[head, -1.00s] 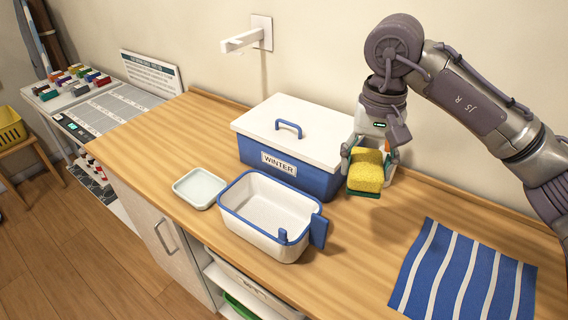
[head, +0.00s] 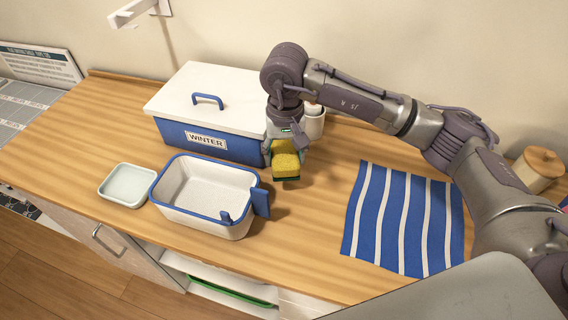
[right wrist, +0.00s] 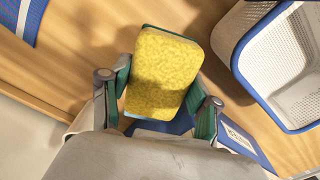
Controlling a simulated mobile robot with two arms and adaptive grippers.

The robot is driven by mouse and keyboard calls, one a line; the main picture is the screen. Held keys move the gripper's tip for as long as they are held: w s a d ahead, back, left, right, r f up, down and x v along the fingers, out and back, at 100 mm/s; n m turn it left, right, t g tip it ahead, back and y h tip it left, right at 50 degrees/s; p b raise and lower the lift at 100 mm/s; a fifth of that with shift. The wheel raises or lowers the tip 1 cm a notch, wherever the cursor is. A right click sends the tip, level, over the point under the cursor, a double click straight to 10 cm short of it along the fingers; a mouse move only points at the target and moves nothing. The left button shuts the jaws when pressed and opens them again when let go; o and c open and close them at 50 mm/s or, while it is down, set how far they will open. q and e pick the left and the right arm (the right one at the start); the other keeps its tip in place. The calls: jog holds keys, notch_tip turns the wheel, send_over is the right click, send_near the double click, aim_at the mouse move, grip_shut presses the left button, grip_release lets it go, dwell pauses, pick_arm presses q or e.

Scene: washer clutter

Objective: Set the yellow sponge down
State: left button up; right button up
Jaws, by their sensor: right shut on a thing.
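The yellow sponge (head: 286,165) has a dark green underside. In the head view it is beside the right front corner of the blue box, above the wooden counter. My right gripper (head: 285,150) is shut on it from above. In the right wrist view the sponge (right wrist: 163,75) sits between the two green-padded fingers (right wrist: 163,105). Whether its underside touches the counter is hard to tell. My left gripper is not in view.
A blue box (head: 176,137) with a white lid stands behind a white basket (head: 205,221) with a blue rim. A pale dish (head: 126,187) lies left of it. A striped blue cloth (head: 405,220) lies right. Bare counter (head: 310,215) lies between basket and cloth. A white cup stands behind the gripper.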

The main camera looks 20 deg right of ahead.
notch_tip(320, 180, down, 4)
jog(key=shift+f+p, duration=0.2)
jog(key=shift+p, duration=0.3)
jog(key=shift+f, duration=0.4)
jog(key=shift+f, duration=0.2)
jog(key=o, duration=1)
jog(key=shift+r, duration=0.1)
